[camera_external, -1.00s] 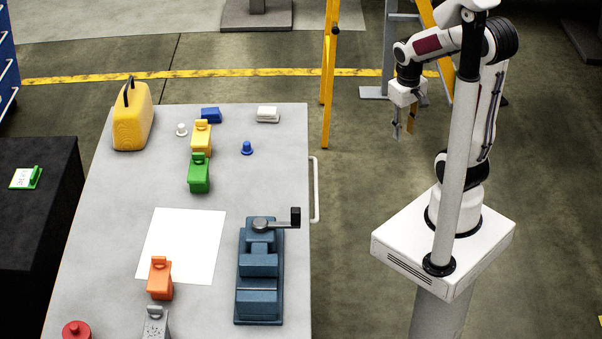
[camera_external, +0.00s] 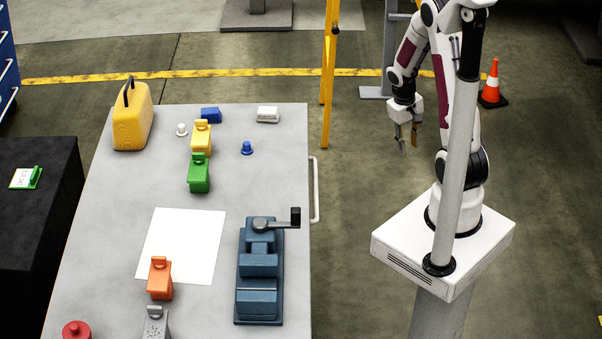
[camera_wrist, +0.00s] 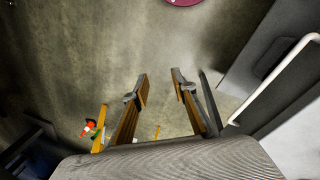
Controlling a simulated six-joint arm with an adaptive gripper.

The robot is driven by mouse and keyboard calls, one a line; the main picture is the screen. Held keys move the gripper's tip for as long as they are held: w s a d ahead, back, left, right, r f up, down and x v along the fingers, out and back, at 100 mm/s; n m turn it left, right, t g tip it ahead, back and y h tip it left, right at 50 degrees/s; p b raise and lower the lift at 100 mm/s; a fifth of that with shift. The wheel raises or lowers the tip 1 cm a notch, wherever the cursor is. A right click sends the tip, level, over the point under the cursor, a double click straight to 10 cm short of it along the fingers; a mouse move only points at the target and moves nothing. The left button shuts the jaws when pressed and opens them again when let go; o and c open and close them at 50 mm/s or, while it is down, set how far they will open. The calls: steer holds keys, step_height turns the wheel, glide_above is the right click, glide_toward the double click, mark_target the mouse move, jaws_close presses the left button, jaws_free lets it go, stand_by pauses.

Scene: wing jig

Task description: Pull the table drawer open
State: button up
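The table drawer's white bar handle (camera_external: 316,190) stands out from the right side of the grey table (camera_external: 200,118). In the wrist view the handle (camera_wrist: 278,78) runs diagonally along the grey table side at the right. My gripper (camera_external: 408,150) hangs in the air to the right of the handle, clear of the table and pointing down. In the wrist view my gripper (camera_wrist: 160,82) has its two fingers apart with nothing between them. The handle is apart from the fingers. The drawer front is hidden in the external view.
A blue vise (camera_external: 259,270) sits at the table's right edge, its crank (camera_external: 295,217) near the handle. A yellow ladder (camera_external: 328,75) stands behind the gap between table and arm. An orange cone (camera_external: 492,82) is at the back right. The floor between table and arm is clear.

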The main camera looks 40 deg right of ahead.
steer(key=w+d+f, duration=0.2)
steer(key=d+f, duration=0.1)
steer(key=f, duration=0.5)
steer(key=m+t+y, duration=0.6)
steer(key=t+y, duration=0.6)
steer(key=y, duration=0.1)
glide_toward(316, 185)
steer(key=x, duration=0.2)
steer(key=shift+w+a+f, duration=0.1)
steer(key=shift+f, duration=0.2)
steer(key=shift+w+a, duration=0.1)
steer(key=shift+x, duration=3.75)
steer(key=shift+f, duration=0.15)
